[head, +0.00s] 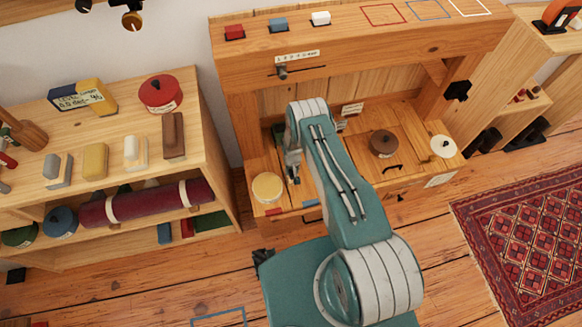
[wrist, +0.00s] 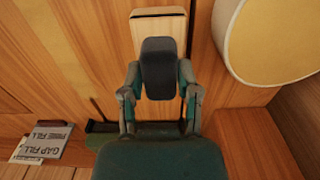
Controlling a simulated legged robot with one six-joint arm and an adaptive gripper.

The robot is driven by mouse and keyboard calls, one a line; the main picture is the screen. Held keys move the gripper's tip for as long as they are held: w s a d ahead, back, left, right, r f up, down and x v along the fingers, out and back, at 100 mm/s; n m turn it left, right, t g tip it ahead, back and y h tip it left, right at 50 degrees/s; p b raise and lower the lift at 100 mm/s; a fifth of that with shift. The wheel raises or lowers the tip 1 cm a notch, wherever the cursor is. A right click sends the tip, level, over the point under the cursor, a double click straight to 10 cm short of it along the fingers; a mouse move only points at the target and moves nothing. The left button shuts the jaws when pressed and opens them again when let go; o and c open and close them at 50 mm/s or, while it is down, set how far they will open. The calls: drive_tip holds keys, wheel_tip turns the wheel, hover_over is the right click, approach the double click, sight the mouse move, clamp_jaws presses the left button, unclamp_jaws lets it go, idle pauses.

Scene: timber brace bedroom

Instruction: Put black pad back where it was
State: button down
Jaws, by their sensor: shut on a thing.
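The black pad (wrist: 159,62) is a dark, rounded block in the middle of the wrist view. My gripper (wrist: 159,78) is shut on it, with one finger along each side. Beyond the pad is a pale wooden block (wrist: 159,27), partly covered by the pad; I cannot tell whether they touch. In the head view my gripper (head: 293,172) is low over the left part of the wooden bench's lower surface, behind the round cream tin (head: 268,187). The pad is too small to make out clearly there.
The cream tin (wrist: 275,38) is close at the right in the wrist view. Filler packets (wrist: 42,143) lie at the left. Shelves with several blocks (head: 95,160) stand left.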

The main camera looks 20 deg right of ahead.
sight(292, 171)
drive_tip(key=shift+c, duration=1.7)
unclamp_jaws()
drive_tip(key=shift+s+d, duration=0.1)
wheel_tip(292, 171, up, 12)
